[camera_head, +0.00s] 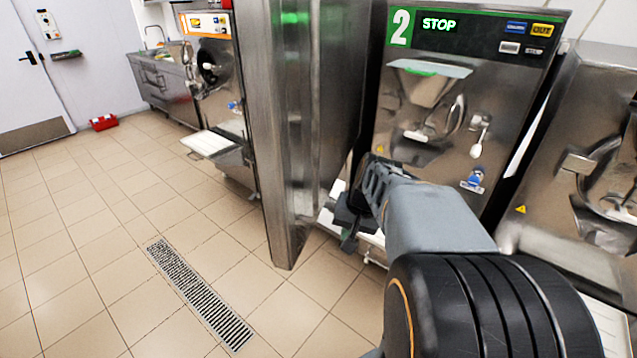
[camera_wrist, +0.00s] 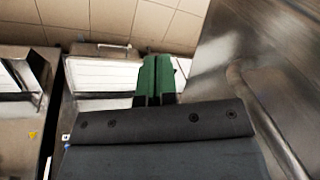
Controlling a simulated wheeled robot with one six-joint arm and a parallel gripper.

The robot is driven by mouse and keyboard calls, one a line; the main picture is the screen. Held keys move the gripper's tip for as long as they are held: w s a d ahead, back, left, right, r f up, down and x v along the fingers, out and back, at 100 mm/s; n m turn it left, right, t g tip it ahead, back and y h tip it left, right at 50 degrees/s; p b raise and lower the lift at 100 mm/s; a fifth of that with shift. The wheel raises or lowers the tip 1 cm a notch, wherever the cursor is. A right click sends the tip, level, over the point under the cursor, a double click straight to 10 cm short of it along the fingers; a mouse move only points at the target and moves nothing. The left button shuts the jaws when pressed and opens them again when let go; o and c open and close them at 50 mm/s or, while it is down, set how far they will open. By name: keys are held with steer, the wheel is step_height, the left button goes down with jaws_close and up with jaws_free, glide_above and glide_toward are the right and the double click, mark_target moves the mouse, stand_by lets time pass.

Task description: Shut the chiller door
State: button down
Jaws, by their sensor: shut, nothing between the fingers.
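The chiller door (camera_head: 285,130) is a tall stainless-steel panel standing open in the middle of the head view, its edge toward me. A large steel surface on the right of the wrist view (camera_wrist: 270,60) appears to be this door. My gripper (camera_head: 350,238) is low on the right side of the door, between it and machine 2. Its green fingers (camera_wrist: 158,80) are together with nothing between them. I cannot tell whether the gripper or arm touches the door. The chiller's opening is not clearly visible.
Batch freezer 2 (camera_head: 455,110), showing STOP, stands right of the door, with another freezer (camera_head: 590,150) farther right. Freezer 1 (camera_head: 215,90) is behind the door on the left. A floor drain (camera_head: 200,293) crosses open tiles at left. A red box (camera_head: 103,122) lies far off.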

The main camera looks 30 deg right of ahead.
steer(key=w+d+r+m+t+y, duration=0.2)
steer(key=w+d+r+t+y, duration=0.25)
steer(key=w+d+r, duration=0.35)
steer(key=w+a+f+p, duration=0.2)
steer(key=w+a+f, duration=0.3)
steer(key=w+a, duration=0.1)
steer(key=shift+w+a, duration=0.4)
steer(key=shift+a, duration=0.25)
steer(key=shift+f+y, duration=0.1)
steer(key=shift+y, duration=0.15)
